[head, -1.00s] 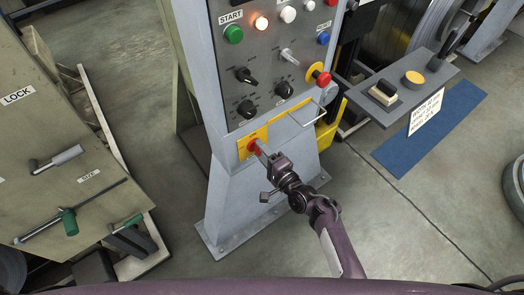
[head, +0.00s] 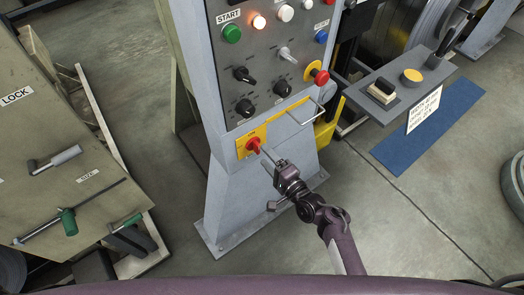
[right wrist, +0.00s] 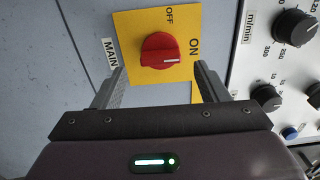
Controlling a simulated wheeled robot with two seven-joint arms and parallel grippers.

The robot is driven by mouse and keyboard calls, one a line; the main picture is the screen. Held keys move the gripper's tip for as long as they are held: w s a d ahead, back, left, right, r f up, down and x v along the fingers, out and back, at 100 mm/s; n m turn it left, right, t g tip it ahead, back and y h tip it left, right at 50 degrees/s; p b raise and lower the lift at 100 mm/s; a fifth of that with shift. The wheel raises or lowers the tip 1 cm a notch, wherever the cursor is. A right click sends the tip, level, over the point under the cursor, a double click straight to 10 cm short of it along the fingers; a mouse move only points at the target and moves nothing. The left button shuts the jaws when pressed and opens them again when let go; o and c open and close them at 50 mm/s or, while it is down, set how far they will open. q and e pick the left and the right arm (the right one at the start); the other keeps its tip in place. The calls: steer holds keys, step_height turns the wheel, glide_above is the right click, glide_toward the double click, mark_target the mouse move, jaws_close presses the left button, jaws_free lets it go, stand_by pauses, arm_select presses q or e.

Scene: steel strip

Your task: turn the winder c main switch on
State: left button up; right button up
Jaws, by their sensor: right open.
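The main switch is a red rotary knob (head: 253,145) on a yellow plate (head: 241,150), low on the front of the grey control post. In the right wrist view the knob (right wrist: 159,50) sits on its yellow plate (right wrist: 135,27) marked OFF and ON, beside a MAIN label. The knob's white mark lies level and points right, toward the ON side. My right gripper (head: 268,162) is open and empty, a little back from the knob. In the right wrist view its fingertips (right wrist: 158,72) are spread on either side below the knob, not touching it. My left gripper is not seen.
Above the switch is a panel (head: 266,65) of knobs, buttons and lit lamps. A side shelf (head: 395,98) stands further right. Open floor lies around the post's base.

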steer(key=v, duration=0.4)
stand_by(0.4)
steer(key=s+d+f+n+g+h, duration=0.35)
steer(key=s+f, duration=0.45)
steer(key=f, duration=0.5)
steer(key=s+d+f+n+g+h, duration=0.2)
steer(key=s+f+n+g, duration=0.15)
steer(key=s+f, duration=0.65)
steer(key=s+d+f+n+g+h, duration=0.2)
steer(key=s+d+f, duration=0.4)
steer(key=s, duration=0.4)
steer(key=s+d+f+n+g+h, duration=0.3)
steer(key=s+d+f, duration=0.3)
steer(key=s, duration=0.4)
steer(key=shift+d+f+n+g, duration=0.4)
steer(key=shift+f+n+g, duration=0.25)
steer(key=shift+n+g, duration=0.15)
steer(key=shift+s, duration=0.1)
